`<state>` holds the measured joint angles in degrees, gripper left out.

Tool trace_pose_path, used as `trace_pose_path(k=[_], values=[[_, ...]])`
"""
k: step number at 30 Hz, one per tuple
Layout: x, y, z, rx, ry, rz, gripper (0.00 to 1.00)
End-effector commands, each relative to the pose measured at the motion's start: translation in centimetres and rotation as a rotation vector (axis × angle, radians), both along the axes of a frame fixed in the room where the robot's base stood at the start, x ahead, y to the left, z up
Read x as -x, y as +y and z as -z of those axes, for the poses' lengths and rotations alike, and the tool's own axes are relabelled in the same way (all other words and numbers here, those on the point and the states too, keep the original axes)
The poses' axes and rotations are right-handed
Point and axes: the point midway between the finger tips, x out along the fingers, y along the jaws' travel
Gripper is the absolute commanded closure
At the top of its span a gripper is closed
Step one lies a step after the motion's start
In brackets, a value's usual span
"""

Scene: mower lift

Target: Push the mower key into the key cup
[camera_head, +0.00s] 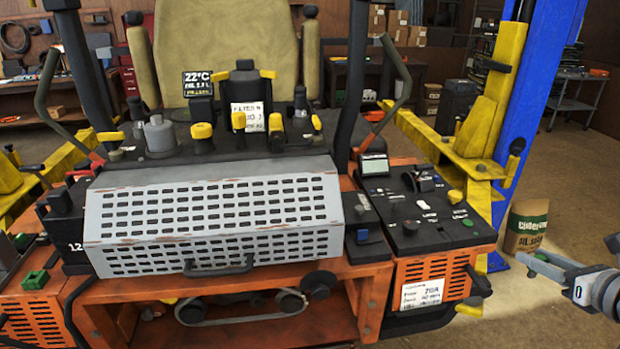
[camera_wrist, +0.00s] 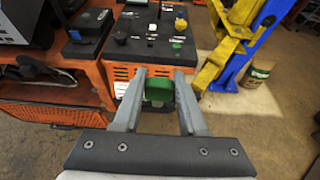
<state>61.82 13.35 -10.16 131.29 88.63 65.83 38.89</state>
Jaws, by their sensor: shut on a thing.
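My gripper (camera_head: 540,263) is at the right edge of the head view, to the right of the mower's right-hand console and apart from it. In the wrist view my gripper (camera_wrist: 159,92) is shut on a green block-like piece, which I take to be the head of the mower key (camera_wrist: 159,90). The key's shaft is hidden. I cannot tell surely which fitting is the key cup. The console (camera_head: 430,232) carries a green round fitting (camera_head: 468,223), also in the wrist view (camera_wrist: 177,44).
The console also has a yellow knob (camera_head: 455,197), levers and a small screen (camera_head: 375,166). A blue lift post (camera_head: 545,90) with yellow arms (camera_head: 480,130) stands behind it. A paper bag (camera_head: 526,226) stands on the floor. Open floor lies around my gripper.

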Motion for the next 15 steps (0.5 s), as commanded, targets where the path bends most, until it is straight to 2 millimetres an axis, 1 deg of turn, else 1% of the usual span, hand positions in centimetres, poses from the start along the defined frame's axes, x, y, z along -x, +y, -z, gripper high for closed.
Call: trace_pose_path(k=[5,6,11,14,15], values=[[0.0,0.0,0.0,0.000,0.000,0.000,1.00],[-0.2,0.3,0.2,-0.002,0.001,-0.009,1.00],[-1.5,3.5,2.4,-0.006,0.002,-0.097,1.00],[-2.4,5.8,4.0,-0.008,0.003,-0.162,1.00],[-2.8,6.8,4.7,-0.008,0.003,-0.192,1.00]])
